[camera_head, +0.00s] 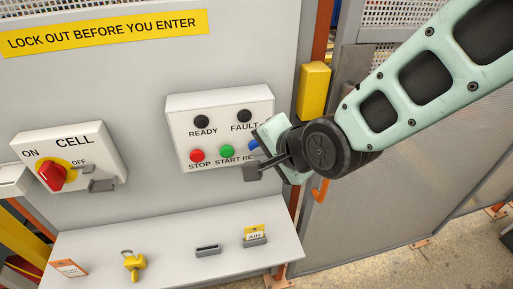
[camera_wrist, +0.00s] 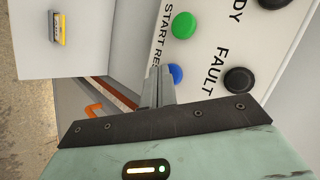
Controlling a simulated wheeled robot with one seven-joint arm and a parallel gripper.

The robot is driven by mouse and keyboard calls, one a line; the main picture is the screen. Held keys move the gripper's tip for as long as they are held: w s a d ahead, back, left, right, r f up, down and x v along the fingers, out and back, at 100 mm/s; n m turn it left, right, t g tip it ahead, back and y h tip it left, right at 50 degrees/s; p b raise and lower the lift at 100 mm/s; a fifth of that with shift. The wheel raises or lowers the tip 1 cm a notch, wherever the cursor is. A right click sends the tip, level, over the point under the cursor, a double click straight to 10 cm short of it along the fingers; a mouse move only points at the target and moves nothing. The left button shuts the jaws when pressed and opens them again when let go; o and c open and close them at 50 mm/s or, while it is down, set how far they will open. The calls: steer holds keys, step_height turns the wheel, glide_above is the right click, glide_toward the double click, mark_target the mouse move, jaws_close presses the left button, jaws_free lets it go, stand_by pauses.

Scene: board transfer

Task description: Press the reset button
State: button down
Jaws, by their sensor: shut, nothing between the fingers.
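The blue reset button (camera_head: 253,146) is at the lower right of the white control box (camera_head: 181,118), partly hidden by my arm's end in the head view. It also shows in the wrist view (camera_wrist: 176,74), right beside my fingertips. My gripper (camera_head: 254,169) is shut and empty, in front of the box's lower right corner. In the wrist view, my shut fingers (camera_wrist: 159,82) overlap the panel edge by the "RE" lettering, which they partly cover. I cannot tell whether they touch the panel.
Green start (camera_head: 227,152) and red stop (camera_head: 197,156) buttons sit left of the reset button, under two dark lamps. A cell switch box (camera_head: 100,150) is at left. A shelf (camera_head: 180,265) below holds a padlock (camera_head: 134,264) and tags. A yellow block (camera_head: 313,90) stands at right.

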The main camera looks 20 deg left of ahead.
steer(key=shift+d, duration=0.1)
steer(key=shift+s+d, duration=0.4)
steer(key=shift+s, duration=0.3)
steer(key=shift+s+d+b, duration=0.25)
steer(key=shift+s+d, duration=0.2)
steer(key=shift+s, duration=0.25)
steer(key=shift+s+d+b, duration=0.2)
steer(key=shift+s+d, duration=0.2)
steer(key=shift+s, duration=0.35)
steer(key=shift+s+d+b, duration=0.25)
steer(key=shift+s+d, duration=0.2)
steer(key=shift+s, duration=0.25)
steer(key=s+d+f+n+g+h+b, duration=0.1)
steer(key=s+d+n+g+h, duration=0.1)
steer(key=d, duration=0.5)
steer(key=s+d+f+n+g+h+b, duration=0.2)
steer(key=s+d+n+h, duration=0.1)
steer(key=d+n, duration=0.3)
steer(key=s+d+f+n+g+h+b, duration=0.1)
steer(key=s+d+n, duration=0.3)
steer(key=d, duration=0.5)
steer(key=shift+s+d+f+g+h+b, duration=0.25)
steer(key=shift+s+d+g+h+b, duration=0.15)
steer(key=shift+h+b, duration=0.25)
